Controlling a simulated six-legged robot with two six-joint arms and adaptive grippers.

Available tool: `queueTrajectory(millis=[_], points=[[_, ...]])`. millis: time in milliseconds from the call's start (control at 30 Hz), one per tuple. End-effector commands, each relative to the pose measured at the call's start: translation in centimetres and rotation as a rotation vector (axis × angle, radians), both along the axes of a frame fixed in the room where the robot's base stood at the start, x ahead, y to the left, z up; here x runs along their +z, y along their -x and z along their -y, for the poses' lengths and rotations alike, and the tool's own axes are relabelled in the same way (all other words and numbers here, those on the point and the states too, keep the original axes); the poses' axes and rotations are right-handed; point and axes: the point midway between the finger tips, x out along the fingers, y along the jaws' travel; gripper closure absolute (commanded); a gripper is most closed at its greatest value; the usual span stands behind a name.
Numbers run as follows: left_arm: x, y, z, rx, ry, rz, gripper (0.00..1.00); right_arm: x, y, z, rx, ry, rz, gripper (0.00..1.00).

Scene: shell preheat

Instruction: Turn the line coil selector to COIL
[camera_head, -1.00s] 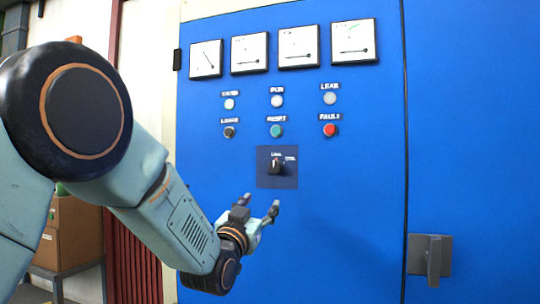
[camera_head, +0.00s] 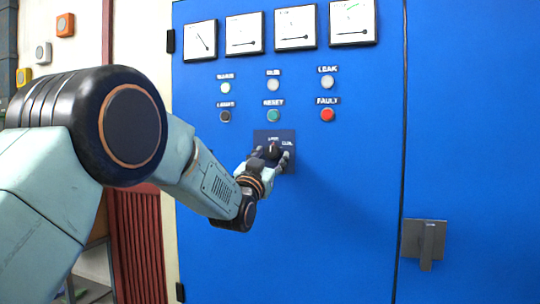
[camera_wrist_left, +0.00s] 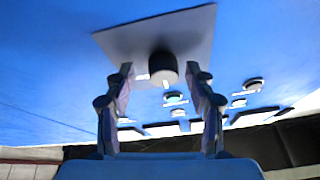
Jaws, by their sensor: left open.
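The line coil selector is a black knob (camera_head: 272,151) on a dark square plate (camera_head: 288,136) in the middle of the blue cabinet door. Its white mark sits by the LINE label, at the top of the plate; the COIL label is to the upper right. My left gripper (camera_head: 270,157) is open at the selector, with its fingertips on either side of the knob in the head view. In the left wrist view the knob (camera_wrist_left: 163,67) shows between and beyond the two open fingers (camera_wrist_left: 160,85); I cannot tell whether they touch it. My right gripper is not in view.
Above the selector are several lamps and buttons, including a green RESET button (camera_head: 273,115) and a red FAULT button (camera_head: 327,114). Several gauges (camera_head: 295,27) line the top. A grey door handle (camera_head: 425,240) is at the lower right. The panel below the selector is clear.

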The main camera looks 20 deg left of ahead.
Motion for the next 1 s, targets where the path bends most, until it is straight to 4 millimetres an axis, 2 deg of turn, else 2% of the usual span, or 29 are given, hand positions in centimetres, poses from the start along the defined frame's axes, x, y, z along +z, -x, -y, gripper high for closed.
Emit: queueTrajectory(millis=[233, 867, 1000], points=[[-0.08, -0.04, -0.03, 0.000, 0.000, -0.001, 0.45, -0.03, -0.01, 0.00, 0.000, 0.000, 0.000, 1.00], [0.01, -0.03, 0.02, -0.001, -0.001, 0.001, 0.99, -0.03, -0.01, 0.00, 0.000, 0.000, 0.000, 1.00], [0.01, -0.02, -0.04, 0.000, -0.004, 0.001, 1.00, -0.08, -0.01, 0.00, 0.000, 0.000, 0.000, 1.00]])
